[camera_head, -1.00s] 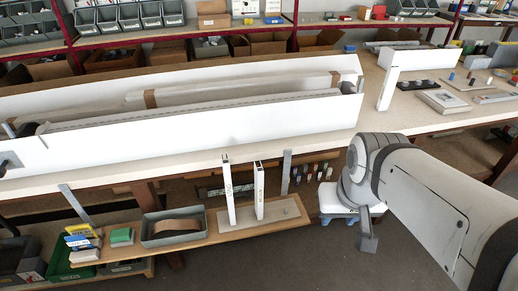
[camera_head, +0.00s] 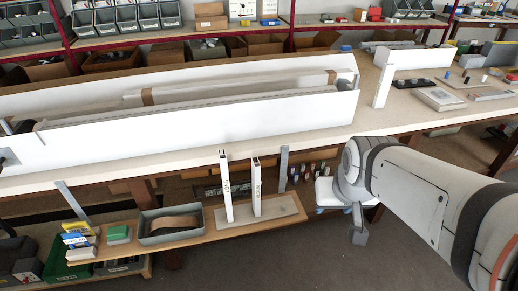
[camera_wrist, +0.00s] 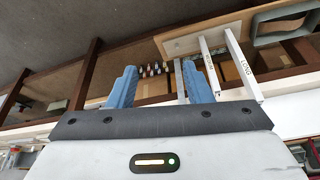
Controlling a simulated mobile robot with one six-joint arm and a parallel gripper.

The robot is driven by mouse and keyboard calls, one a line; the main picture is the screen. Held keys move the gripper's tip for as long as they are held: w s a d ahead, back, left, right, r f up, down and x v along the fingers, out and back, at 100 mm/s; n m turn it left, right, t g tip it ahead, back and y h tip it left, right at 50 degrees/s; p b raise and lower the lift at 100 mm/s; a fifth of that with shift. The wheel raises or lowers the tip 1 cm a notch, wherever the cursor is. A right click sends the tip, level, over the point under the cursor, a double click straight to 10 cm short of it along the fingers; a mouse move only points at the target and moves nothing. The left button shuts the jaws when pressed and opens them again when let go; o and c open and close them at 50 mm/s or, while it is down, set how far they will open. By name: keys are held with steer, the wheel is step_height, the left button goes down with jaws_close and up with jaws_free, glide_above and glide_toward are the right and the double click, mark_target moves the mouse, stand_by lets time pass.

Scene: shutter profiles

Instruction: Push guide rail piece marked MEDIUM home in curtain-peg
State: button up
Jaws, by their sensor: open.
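Two white guide rail pieces stand upright on a light board (camera_head: 285,207) on the low shelf. The left piece (camera_head: 227,190) and the right piece (camera_head: 256,188) stand a short gap apart. In the wrist view the picture is turned over: the piece marked LONG (camera_wrist: 245,75) is on the right, and the other piece (camera_wrist: 209,68) carries a label too small and partly covered to read surely. My gripper (camera_wrist: 160,86) is open, with two blue fingers and nothing between them.
A grey tray (camera_head: 171,226) and small colored boxes (camera_head: 79,240) sit left on the shelf. A grey metal bracket (camera_head: 283,170) stands right of the rails. The bench (camera_head: 320,146) with a long white box (camera_head: 200,126) is above. Floor in front is clear.

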mark_target(259, 189)
steer(key=w+a+f+n+t+y+b, duration=0.1)
steer(key=w+a+f+t+b, duration=0.3)
steer(key=w+f, duration=0.4)
steer(key=w+a+f+n+t+y+b, duration=0.1)
steer(key=w+a+f+t+b, duration=0.3)
steer(key=w+f+b, duration=0.5)
steer(key=w+a+f+n+t+y+b, duration=0.1)
steer(key=w+a+f+t+y+b, duration=0.2)
steer(key=f, duration=0.7)
steer(key=shift+w+a+t+b, duration=0.55)
steer(key=shift+w+a+b, duration=0.55)
steer(key=shift+w+a, duration=0.25)
steer(key=shift+w+a+t+b, duration=0.55)
steer(key=shift+w+a+b, duration=0.6)
steer(key=shift+w, duration=0.25)
steer(key=x, duration=0.7)
steer(key=shift+s+a, duration=0.1)
steer(key=shift+a, duration=0.05)
steer(key=shift+c, duration=0.4)
jaws_close()
